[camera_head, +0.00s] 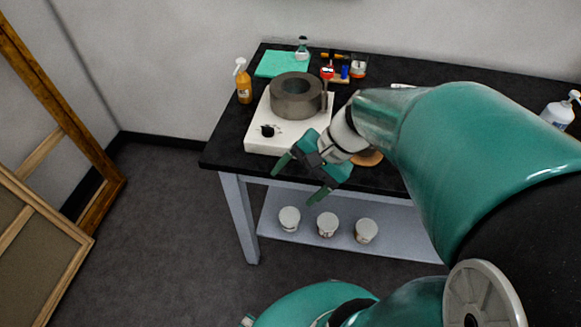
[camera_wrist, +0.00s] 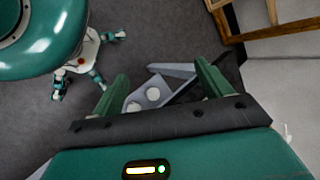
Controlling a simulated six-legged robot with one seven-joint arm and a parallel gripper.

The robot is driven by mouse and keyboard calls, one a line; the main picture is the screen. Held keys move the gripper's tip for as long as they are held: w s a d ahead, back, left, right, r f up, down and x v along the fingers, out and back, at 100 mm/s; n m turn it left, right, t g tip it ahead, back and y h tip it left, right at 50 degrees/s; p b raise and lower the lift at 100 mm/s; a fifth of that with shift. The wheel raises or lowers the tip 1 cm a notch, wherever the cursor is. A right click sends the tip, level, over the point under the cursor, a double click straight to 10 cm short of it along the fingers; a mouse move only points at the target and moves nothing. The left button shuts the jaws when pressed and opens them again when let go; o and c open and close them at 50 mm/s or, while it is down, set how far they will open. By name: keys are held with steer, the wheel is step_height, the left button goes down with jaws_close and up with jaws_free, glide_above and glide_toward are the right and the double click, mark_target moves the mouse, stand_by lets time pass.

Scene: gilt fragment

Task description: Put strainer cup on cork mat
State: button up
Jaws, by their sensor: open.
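My gripper (camera_head: 299,180) is open and empty in the head view, in front of the table's front edge, with its fingers pointing down and left. In the wrist view my gripper (camera_wrist: 160,80) shows two green fingers spread apart with nothing between them. A tan round patch that looks like the cork mat (camera_head: 368,158) lies on the black table, just right of my gripper and mostly hidden by my arm. I cannot clearly make out the strainer cup in either view; my arm covers much of the table's right part.
A white heating unit (camera_head: 258,143) bears a thick grey ring (camera_head: 296,101). White jars (camera_head: 327,224) sit on the lower shelf. Wooden frames (camera_head: 75,140) lean left.

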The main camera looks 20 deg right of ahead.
steer(key=s+a+r+n+t+h, duration=0.3)
steer(key=r+n+h, duration=0.3)
steer(key=r+n, duration=0.2)
steer(key=shift+s+n, duration=0.25)
steer(key=shift+n, duration=0.85)
